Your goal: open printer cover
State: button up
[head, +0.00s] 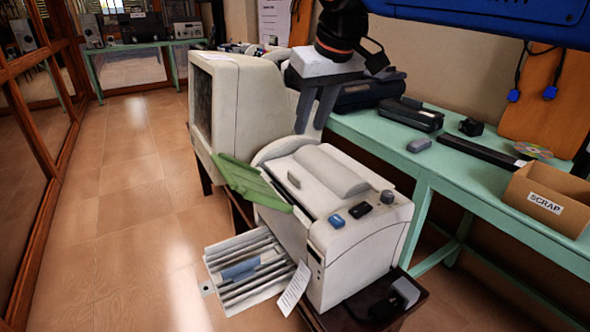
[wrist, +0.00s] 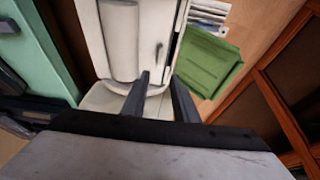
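The white printer (head: 345,245) stands on a low dark stand. Its cover (head: 312,182) on top looks closed, with a rounded ridge and a small raised handle (head: 294,180) near its left edge. In the wrist view the cover (wrist: 140,35) and a dark slim handle (wrist: 158,50) show beyond the fingers. My gripper (head: 311,128) is above and behind the printer, pointing down, its two fingers apart with nothing between them. In the wrist view the gripper (wrist: 162,78) also looks open and empty. I see no contact with the cover.
A green panel (head: 250,182) sticks out at the printer's left, above a slatted tray (head: 240,270). A bulky old monitor (head: 240,105) stands close behind. A green bench (head: 460,175) with devices and a scrap box (head: 548,200) lies right. The floor at left is clear.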

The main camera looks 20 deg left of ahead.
aim_at(294, 175)
jog(key=x, duration=1.7)
jog(key=shift+d+f, duration=0.1)
jog(key=shift+d, duration=0.1)
jog(key=shift+c, duration=0.7)
grip_shut()
